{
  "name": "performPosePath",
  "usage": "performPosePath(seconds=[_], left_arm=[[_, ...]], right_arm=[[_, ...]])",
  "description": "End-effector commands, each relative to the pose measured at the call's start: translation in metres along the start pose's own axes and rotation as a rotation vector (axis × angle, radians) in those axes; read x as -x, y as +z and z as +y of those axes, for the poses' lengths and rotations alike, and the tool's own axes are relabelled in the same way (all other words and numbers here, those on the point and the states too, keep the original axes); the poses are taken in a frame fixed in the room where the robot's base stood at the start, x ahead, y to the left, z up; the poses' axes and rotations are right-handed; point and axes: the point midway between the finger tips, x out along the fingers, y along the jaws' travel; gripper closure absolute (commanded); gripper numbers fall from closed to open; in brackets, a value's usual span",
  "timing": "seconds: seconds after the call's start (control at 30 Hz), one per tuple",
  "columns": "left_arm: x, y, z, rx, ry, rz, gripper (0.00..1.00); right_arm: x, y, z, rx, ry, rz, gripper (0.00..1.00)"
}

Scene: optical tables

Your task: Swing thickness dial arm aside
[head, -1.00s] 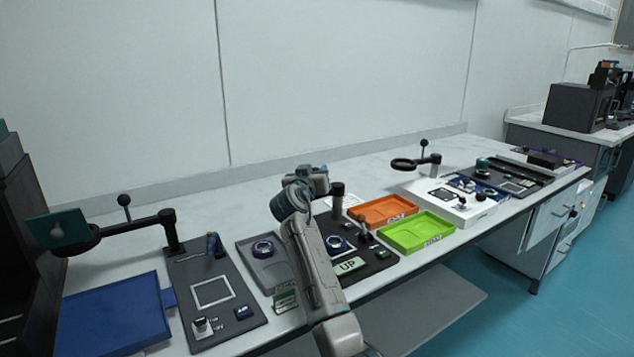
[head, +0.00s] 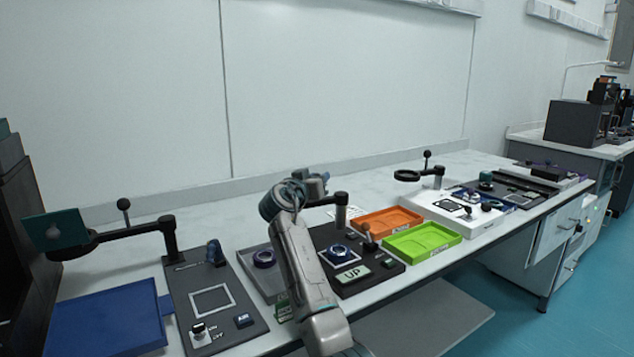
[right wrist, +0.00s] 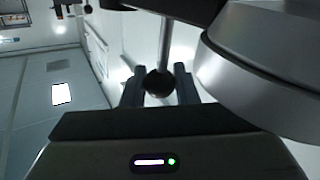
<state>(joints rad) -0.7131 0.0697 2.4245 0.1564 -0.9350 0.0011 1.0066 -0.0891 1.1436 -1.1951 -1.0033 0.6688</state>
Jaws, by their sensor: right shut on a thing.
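The thickness dial arm (head: 322,202) is a dark bar reaching left from its upright post (head: 341,210). It stands at the back of the dark station with the UP sign (head: 352,275). In the right wrist view a black ball knob (right wrist: 158,83) on a silver rod (right wrist: 165,45) sits between the two fingers of my right gripper (right wrist: 159,88), which is shut on it. A large grey round body (right wrist: 255,70) is close at the right there. In the head view my right arm hides the gripper's fingers, the knob and the dial arm's outer end. My left gripper is out of view.
An orange tray (head: 362,216) and a green tray (head: 391,246) lie right of the station. A grey panel with a magnifier-like arm (head: 130,233) and a blue tray (head: 165,308) stand left. Bare table (head: 250,206) shows behind.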

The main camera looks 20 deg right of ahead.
Motion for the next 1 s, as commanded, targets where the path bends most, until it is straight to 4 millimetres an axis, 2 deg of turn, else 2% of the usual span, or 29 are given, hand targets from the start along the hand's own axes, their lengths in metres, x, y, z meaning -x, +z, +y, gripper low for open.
performPosePath(seconds=[0.3,0.33,0.43,0.77,0.87,1.0], left_arm=[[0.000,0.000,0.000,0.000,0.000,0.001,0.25],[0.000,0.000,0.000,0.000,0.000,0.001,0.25],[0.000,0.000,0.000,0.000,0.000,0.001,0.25],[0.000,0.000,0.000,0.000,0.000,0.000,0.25],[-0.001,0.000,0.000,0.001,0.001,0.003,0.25],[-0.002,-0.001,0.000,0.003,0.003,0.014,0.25]], right_arm=[[0.000,-0.003,0.001,-0.002,-0.001,0.004,1.00],[0.000,-0.003,0.001,-0.002,-0.001,0.004,0.71],[0.000,-0.003,0.000,-0.002,-0.001,0.004,0.54],[0.003,-0.001,0.000,-0.001,-0.001,0.002,0.54],[0.014,0.000,-0.001,-0.001,-0.003,0.001,0.54],[0.041,0.000,-0.002,-0.004,-0.005,0.001,0.54]])
